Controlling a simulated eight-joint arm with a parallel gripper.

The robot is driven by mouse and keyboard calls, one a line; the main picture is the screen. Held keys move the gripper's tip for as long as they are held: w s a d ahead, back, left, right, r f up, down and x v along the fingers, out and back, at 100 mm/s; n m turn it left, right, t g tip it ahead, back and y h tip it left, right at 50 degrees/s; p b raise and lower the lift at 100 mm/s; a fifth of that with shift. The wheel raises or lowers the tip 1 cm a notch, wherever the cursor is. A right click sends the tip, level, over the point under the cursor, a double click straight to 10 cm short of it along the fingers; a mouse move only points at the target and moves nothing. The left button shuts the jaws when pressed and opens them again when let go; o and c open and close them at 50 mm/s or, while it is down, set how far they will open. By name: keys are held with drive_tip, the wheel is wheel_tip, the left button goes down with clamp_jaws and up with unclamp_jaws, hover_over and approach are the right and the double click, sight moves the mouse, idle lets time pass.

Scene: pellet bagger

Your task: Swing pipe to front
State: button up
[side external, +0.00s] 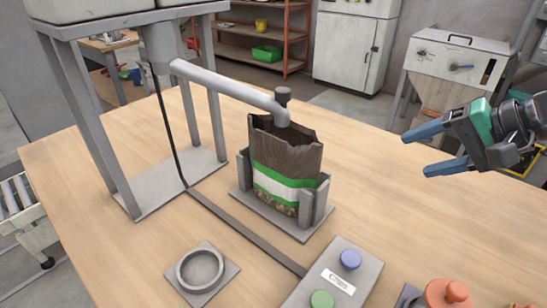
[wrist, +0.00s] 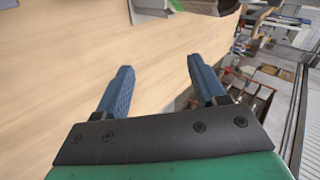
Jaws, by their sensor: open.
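The grey pipe (side external: 228,87) runs from the hopper outlet at the back left toward the right. Its bent end with a dark knob (side external: 283,95) is over the open top of a brown bag (side external: 286,157) with a green and white band. The bag stands upright in a grey holder (side external: 243,170). My gripper (side external: 423,151) is at the right, above the table, well apart from the pipe and bag. Its blue fingers are spread and empty. The wrist view shows the open fingers (wrist: 160,85) over bare table; the pipe cannot be made out there.
A control box (side external: 334,283) with a blue and a green button is at the front. A round grey ring on a plate (side external: 201,270) lies front left. An orange object (side external: 446,293) is front right. The hopper frame (side external: 88,120) stands at left. Table between bag and gripper is clear.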

drive_tip(key=c, duration=0.3)
drive_tip(key=shift+w+a+r, duration=0.1)
drive_tip(key=shift+w+a, duration=0.1)
drive_tip(key=shift+w, duration=0.1)
drive_tip(key=c, duration=0.4)
drive_tip(key=w+a+y, duration=0.1)
drive_tip(key=w+r+y, duration=0.1)
drive_tip(key=w+y, duration=0.1)
drive_tip(key=w+a+n+y, duration=0.1)
drive_tip(key=w, duration=0.1)
drive_tip(key=shift+w+a+r, duration=0.2)
drive_tip(key=shift+a+r, duration=0.1)
drive_tip(key=shift+r, duration=0.05)
clamp_jaws()
drive_tip(key=w+r+n+y, duration=0.2)
drive_tip(key=w+y, duration=0.4)
drive_tip(key=w+a, duration=0.1)
drive_tip(key=a, duration=1)
drive_tip(key=shift+w+a+f+t, duration=0.2)
drive_tip(key=shift+a+f+t, duration=0.05)
drive_tip(key=shift+a+t, duration=0.15)
